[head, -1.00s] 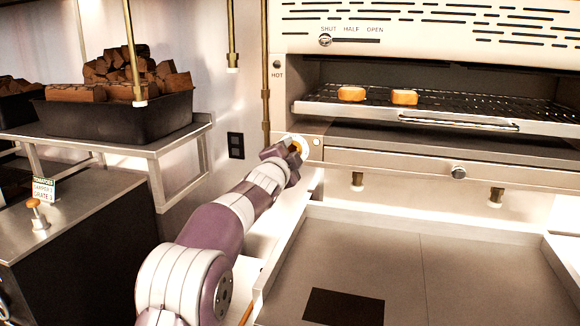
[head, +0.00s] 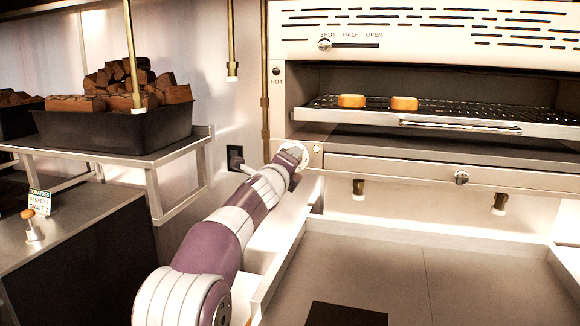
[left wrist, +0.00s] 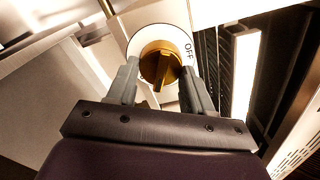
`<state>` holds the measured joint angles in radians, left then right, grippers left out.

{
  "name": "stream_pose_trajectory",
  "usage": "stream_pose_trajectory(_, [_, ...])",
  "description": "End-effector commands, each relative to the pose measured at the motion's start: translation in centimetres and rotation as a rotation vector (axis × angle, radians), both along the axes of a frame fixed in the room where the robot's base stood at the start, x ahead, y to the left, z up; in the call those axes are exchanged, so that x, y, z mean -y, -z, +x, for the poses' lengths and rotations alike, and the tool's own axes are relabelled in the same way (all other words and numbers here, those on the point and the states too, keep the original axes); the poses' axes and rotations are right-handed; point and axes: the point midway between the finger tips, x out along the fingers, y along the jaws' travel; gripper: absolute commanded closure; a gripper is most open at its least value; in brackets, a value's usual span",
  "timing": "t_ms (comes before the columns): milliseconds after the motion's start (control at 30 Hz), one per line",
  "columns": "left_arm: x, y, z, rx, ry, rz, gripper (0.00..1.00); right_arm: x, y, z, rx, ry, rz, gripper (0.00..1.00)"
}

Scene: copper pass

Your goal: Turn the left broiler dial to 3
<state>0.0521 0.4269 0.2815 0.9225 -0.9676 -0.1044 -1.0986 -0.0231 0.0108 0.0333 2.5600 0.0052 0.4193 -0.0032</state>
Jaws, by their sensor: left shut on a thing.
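The left broiler dial (left wrist: 160,62) is an orange-brown knob on a round white plate marked OFF, which reads at the upper right of the knob in the left wrist view. My left gripper (left wrist: 158,78) has one finger on each side of the knob and is shut on it. The knob's raised ridge runs up and down between the fingers. No number is readable on the plate. In the head view my left gripper (head: 290,164) reaches the broiler's lower left front corner and covers the knob. My right gripper is not in view.
The broiler rack (head: 450,115) above holds two orange-brown pieces (head: 376,102). A round knob (head: 461,177) sits on the drawer front at right. A pan of wood chunks (head: 115,128) stands on a shelf at left. An empty steel tray (head: 400,270) lies below.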

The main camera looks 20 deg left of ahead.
Motion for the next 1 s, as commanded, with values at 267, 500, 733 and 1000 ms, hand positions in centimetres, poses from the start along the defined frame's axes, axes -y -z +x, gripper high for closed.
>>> stream_pose_trajectory(267, [-0.07, -0.06, -0.04, 0.013, 0.000, 0.249, 0.80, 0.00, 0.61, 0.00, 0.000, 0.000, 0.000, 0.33])
stream_pose_trajectory(500, [-0.13, -0.03, -0.04, 0.019, 0.000, 0.418, 0.80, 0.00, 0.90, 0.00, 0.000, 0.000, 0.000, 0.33])
stream_pose_trajectory(733, [-0.18, -0.03, -0.03, 0.021, 0.000, 0.520, 0.80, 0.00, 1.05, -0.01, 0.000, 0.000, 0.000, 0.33])
stream_pose_trajectory(1000, [-0.21, -0.04, -0.03, 0.023, -0.001, 0.567, 0.79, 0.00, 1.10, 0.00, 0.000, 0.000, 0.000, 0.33])
